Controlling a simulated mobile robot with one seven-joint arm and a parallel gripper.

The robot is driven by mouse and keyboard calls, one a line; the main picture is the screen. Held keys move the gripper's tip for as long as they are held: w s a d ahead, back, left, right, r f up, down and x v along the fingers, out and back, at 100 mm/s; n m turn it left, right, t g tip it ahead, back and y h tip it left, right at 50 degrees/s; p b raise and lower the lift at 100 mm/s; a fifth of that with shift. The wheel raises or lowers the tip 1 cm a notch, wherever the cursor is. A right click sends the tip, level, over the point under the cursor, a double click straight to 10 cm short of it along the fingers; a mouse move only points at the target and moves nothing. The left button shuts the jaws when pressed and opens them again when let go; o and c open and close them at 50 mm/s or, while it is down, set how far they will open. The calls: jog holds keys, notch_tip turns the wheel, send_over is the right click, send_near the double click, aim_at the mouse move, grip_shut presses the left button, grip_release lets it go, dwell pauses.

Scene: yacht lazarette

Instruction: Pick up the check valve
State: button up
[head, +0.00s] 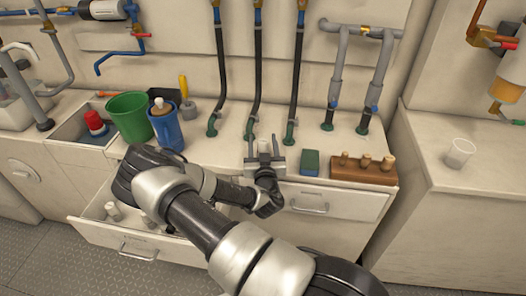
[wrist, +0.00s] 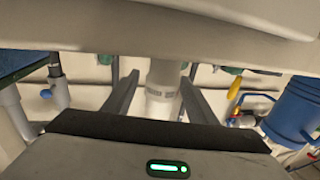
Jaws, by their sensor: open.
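My gripper (head: 263,139) is over the countertop near its front edge, with its two fingers apart. In the wrist view my open gripper (wrist: 159,80) has one finger on each side of a pale cylindrical fitting with a grey marked band, which looks like the check valve (wrist: 160,92). A small part of this valve (head: 263,146) shows between the fingers in the head view. Gaps show beside it, so the fingers do not appear to grip it. Its lower part is hidden by my gripper in the head view.
A green-blue sponge block (head: 310,162) and a brown rack with pegs (head: 363,170) stand to the right. Black hoses (head: 257,60) rise behind. A blue jug (head: 167,130) and green bucket (head: 128,116) are left. An open drawer (head: 120,236) holding small fittings juts out below.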

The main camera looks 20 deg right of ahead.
jog(key=shift+w+d, duration=0.2)
jog(key=shift+w, duration=0.4)
grip_shut()
notch_tip(320, 180, up, 10)
jog(key=p, duration=0.2)
